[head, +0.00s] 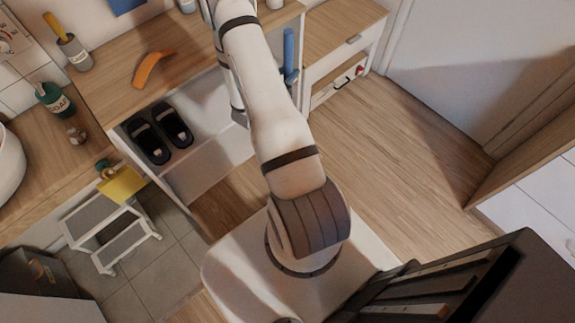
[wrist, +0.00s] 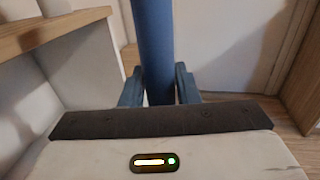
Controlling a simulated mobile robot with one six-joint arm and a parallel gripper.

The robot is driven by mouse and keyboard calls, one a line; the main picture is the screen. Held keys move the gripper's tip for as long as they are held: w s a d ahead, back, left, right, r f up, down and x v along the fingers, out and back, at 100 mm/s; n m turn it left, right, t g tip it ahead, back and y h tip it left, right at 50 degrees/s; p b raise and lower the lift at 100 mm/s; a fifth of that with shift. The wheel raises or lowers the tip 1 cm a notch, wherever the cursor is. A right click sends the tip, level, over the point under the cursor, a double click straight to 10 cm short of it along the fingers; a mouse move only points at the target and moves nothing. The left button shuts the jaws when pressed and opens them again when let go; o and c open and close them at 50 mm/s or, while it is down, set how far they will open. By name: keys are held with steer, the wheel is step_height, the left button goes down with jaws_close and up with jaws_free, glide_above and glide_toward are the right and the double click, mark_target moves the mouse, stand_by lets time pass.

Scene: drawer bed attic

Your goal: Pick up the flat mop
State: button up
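The flat mop shows as a blue upright handle (head: 289,48) in the head view, beside the wooden-topped cabinet. In the wrist view the blue handle (wrist: 154,45) runs down from the top edge and stands between the two fingers of my gripper (wrist: 160,88). The mop's flat head and the lower handle are hidden. In the head view my arm covers part of my gripper.
A shelf unit (head: 215,82) with black slippers (head: 160,133) stands to the left. A low cabinet (head: 343,48) with drawers stands behind the mop. A step stool (head: 108,225) is at lower left. Wooden floor (head: 400,150) on the right is clear, up to a white door (head: 465,55).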

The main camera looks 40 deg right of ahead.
mark_target(285, 50)
steer(key=c, duration=0.5)
steer(key=shift+r, duration=0.1)
steer(key=o, duration=0.4)
step_height(285, 50, up, 9)
steer(key=shift+r, duration=0.4)
steer(key=shift+c, duration=1)
steer(key=shift+o, duration=0.5)
